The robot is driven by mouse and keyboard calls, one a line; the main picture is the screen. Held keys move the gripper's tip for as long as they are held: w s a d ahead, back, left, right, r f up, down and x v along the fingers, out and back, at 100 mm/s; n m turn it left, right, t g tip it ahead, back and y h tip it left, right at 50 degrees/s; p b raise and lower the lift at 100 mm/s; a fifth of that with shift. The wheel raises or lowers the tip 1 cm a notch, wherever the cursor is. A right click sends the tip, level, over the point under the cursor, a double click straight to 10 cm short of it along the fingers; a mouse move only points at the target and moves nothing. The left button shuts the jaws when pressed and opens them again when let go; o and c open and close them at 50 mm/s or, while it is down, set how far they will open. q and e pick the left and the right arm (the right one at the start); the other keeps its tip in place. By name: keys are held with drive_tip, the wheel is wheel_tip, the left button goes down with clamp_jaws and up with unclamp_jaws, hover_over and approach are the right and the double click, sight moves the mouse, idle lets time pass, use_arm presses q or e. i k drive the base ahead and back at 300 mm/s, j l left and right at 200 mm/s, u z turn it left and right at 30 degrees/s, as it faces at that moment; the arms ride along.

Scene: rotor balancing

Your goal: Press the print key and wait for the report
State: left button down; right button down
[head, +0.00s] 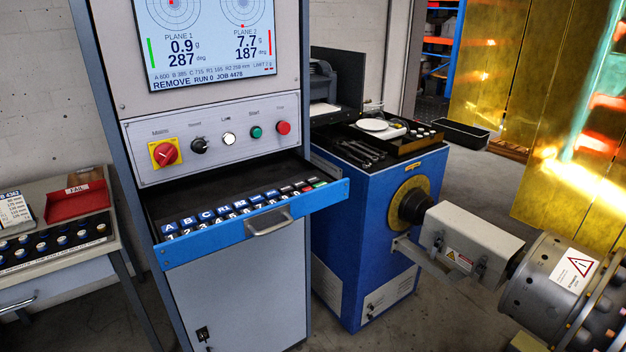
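The keypad (232,211) lies in the pulled-out drawer of the control cabinet. Its blue keys read A, B, C, R1 and on, with number keys in front. At the right end are dark keys, a red one and a green one; I cannot read which is print. The screen (208,45) shows plane 1 at 0.9 g, 287 deg with a green bar, and plane 2 at 7.7 g, 187 deg with a red bar. Its bottom line reads REMOVE, RUN 0, JOB 4478. Neither gripper is in view.
The drawer front (258,227) with its handle juts out. Above it are a red rotary switch (165,153) and green and red buttons. A blue machine (345,200) bears tools; the rotor (552,285) is at right. A side table (60,265) with a red tray stands left.

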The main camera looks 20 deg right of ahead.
sight(314, 180)
drive_tip(key=i+j, duration=0.4)
drive_tip(key=i, duration=0.15)
drive_tip(key=i+j, duration=0.35)
drive_tip(key=i, duration=0.2)
drive_tip(key=z, duration=1.2)
